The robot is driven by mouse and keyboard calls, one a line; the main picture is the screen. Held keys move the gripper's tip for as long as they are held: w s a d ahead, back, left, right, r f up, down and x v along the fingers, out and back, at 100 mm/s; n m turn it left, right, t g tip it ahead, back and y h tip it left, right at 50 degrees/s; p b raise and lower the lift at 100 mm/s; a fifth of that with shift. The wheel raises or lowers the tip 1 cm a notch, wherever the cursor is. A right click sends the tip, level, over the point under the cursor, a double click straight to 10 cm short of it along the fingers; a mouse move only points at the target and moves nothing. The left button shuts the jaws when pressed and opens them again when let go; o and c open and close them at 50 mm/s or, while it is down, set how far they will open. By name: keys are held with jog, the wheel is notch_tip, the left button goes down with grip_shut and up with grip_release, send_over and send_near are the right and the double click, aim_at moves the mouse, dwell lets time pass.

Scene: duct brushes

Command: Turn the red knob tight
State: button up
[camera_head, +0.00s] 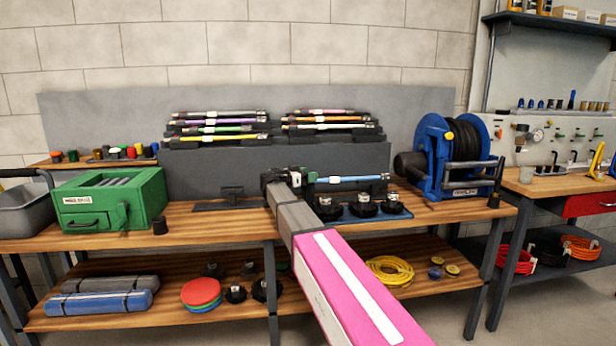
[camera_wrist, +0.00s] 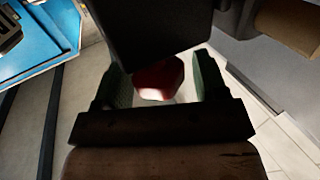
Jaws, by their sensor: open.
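The red knob (camera_wrist: 158,80) shows in the middle of the wrist view, partly covered from above by a dark block. My gripper (camera_wrist: 162,82) is open, with one green-padded finger on either side of the knob. A narrow gap shows between the knob and the right finger; I cannot tell whether the left finger touches it. In the head view my gripper (camera_head: 298,179) is at the middle of the bench, beside a blue rod (camera_head: 342,179) on a dark holder. The knob cannot be made out there, as my arm and gripper cover that spot.
Black round brush heads (camera_head: 364,206) stand on a blue mat just right of my gripper. A blue hose reel (camera_head: 452,150) stands farther right, a green box (camera_head: 108,200) at the left. Racks of coloured rods (camera_head: 215,127) rise behind. Bare bench top (camera_head: 205,222) lies left of my arm.

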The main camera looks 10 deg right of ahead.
jog(key=c, duration=0.9)
jog(key=shift+o, duration=0.3)
jog(key=shift+w+g, duration=0.1)
jog(key=shift+g, duration=0.2)
jog(key=m+g+h, duration=0.1)
jog(key=m+g, duration=0.1)
jog(key=g, duration=0.1)
jog(key=shift+w+a+m+g, duration=0.1)
jog(key=shift+m+g, duration=0.2)
jog(key=shift+m, duration=0.1)
jog(key=shift+m+g, duration=1.1)
jog(key=shift+g, duration=0.65)
jog(key=shift+m+g, duration=1.1)
jog(key=shift+g, duration=0.65)
jog(key=shift+s, duration=0.2)
jog(key=o, duration=0.8)
